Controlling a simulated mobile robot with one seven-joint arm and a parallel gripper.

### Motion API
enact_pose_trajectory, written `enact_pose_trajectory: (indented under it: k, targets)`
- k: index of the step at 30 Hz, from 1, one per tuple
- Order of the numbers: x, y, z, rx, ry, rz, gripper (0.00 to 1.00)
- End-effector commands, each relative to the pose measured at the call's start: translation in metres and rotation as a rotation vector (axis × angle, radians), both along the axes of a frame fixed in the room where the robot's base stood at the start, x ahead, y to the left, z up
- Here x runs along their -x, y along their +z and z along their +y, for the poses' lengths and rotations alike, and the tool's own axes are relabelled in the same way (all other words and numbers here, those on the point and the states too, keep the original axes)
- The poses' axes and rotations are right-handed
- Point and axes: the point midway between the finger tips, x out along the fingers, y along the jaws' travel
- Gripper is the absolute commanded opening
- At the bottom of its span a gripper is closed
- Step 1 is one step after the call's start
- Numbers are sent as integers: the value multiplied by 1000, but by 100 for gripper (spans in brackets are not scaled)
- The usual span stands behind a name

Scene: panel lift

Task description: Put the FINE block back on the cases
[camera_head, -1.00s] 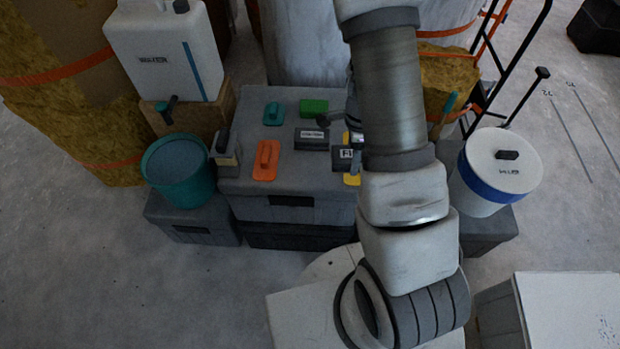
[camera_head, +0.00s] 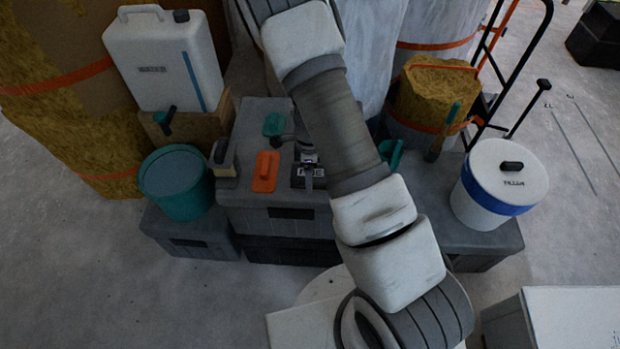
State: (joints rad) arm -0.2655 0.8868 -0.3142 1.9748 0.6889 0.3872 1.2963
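The FINE block (camera_head: 309,183), dark with a white label partly covered by a finger, is over the front right part of the grey cases (camera_head: 250,221). My gripper (camera_head: 308,165) comes down from above and appears shut on it. Whether the block touches the case top or hangs just above it, I cannot tell. An orange float (camera_head: 265,171) lies on the case top just left of the block, and a teal float (camera_head: 273,124) lies farther back. My arm and wrist hide the back right of the case top.
A teal bucket (camera_head: 177,188) stands on a lower case at left, below a white jerrycan (camera_head: 164,62). A white tub with a blue band (camera_head: 497,180) stands at right. A brush (camera_head: 443,132) and another teal tool (camera_head: 391,153) are right of my arm.

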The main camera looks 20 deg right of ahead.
Motion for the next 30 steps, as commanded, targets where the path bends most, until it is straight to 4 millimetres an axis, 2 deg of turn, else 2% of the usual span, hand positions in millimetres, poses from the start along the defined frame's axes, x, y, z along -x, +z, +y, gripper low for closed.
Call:
enact_pose_trajectory:
  k: [1, 3, 15, 16, 18, 19, 26, 30]
  targets:
    - [0, -12, -1, 1, -1, 1, 23]
    - [0, -21, -1, 1, -1, 0, 23]
    - [0, -26, -1, 0, 0, -1, 23]
    - [0, -25, -1, 0, 0, -1, 84]
    - [0, -24, -1, 0, 0, -1, 97]
    - [0, -25, -1, 0, 0, -1, 100]
    - [0, -24, -1, 0, 0, -1, 100]
    - [-1, -13, -1, 1, 1, -3, 100]
